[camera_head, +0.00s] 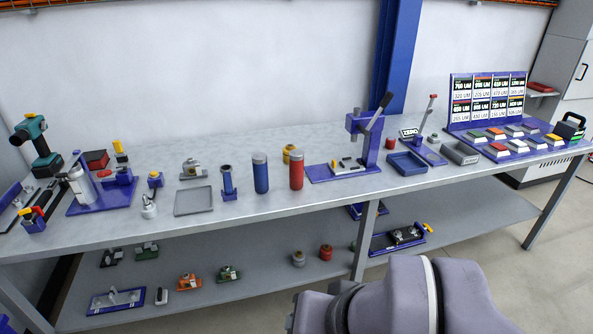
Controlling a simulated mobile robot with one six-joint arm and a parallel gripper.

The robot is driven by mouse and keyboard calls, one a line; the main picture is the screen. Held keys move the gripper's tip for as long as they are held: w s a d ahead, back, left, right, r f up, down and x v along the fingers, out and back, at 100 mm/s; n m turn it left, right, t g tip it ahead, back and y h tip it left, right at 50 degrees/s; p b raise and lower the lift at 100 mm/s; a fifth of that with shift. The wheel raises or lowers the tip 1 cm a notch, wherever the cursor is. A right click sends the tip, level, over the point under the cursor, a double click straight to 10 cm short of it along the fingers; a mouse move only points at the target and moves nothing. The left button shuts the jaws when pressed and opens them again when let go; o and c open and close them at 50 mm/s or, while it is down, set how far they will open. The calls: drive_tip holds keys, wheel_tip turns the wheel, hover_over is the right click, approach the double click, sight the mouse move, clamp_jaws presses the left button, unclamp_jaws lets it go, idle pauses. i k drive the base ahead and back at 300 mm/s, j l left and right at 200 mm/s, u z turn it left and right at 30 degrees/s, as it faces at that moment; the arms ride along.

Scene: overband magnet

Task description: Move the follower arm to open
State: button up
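I cannot tell for certain which part is the follower arm. Two devices with arms stand on the bench (290,212). One is a blue press (364,140) with a dark lever (378,113) slanting up to the right. The other is a blue stand (425,152) with a thin, red-tipped lever (430,113), nearly upright beside a "ZERO" sign. My gripper is not in view; only my arm shows at the bottom right.
Blue and red cylinders (296,171), a grey tray (193,201), a drill (38,145) and a label rack (487,100) crowd the bench top. Small fixtures (188,283) sit on the lower shelf. A bench leg (365,240) stands mid-front. Floor at right is clear.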

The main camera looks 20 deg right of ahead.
sight(72, 162)
drive_tip(key=i+j+u, duration=0.65)
drive_tip(key=i, duration=0.25)
